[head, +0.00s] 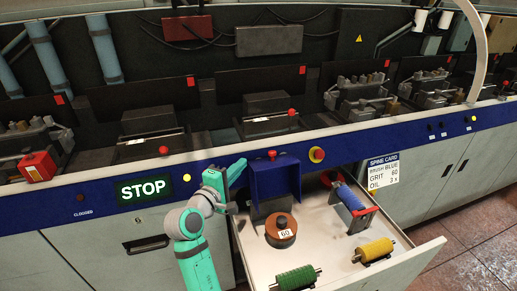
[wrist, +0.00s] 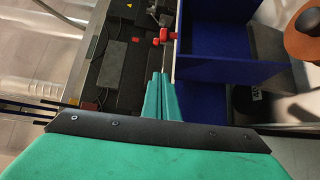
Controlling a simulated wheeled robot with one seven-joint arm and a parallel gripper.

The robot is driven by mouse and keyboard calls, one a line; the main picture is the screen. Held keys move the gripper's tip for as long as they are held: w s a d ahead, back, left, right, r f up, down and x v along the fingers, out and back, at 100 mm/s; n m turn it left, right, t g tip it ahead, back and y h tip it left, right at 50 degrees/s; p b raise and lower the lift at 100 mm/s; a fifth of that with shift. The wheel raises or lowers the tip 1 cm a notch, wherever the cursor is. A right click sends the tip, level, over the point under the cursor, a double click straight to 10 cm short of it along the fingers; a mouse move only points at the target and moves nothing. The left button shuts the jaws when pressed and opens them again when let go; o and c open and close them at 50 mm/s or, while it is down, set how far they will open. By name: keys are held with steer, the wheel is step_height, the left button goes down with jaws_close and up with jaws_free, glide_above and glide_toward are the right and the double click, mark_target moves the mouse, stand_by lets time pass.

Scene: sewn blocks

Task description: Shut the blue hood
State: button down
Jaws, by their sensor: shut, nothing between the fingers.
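The blue hood (head: 275,182) stands upright at the back of the pulled-out drawer, against the machine front, with a red knob (head: 272,154) on top. Its side facing the drawer looks open, with a dark space under it. My gripper (head: 238,172) is at the hood's left side. In the wrist view my gripper (wrist: 160,78) is shut and empty, its tips short of the knob. Whether it touches the hood is unclear.
The open drawer (head: 335,258) holds an orange spool (head: 281,231), a blue brush roller (head: 349,198), a green roller (head: 296,278) and a yellow roller (head: 375,250). A red stop button (head: 317,154) is right of the hood. A card (head: 383,174) hangs farther right.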

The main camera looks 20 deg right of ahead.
mark_target(262, 161)
steer(key=shift+w+d+f, duration=0.1)
steer(key=shift+w+d, duration=0.75)
steer(key=shift+d, duration=0.6)
steer(key=shift+w+d+f, duration=0.1)
steer(key=shift+w+d, duration=0.7)
steer(key=shift+d, duration=0.6)
steer(key=shift+w+d, duration=0.85)
steer(key=shift+d, duration=0.6)
steer(key=shift+s+a, duration=0.15)
steer(key=shift+s, duration=0.1)
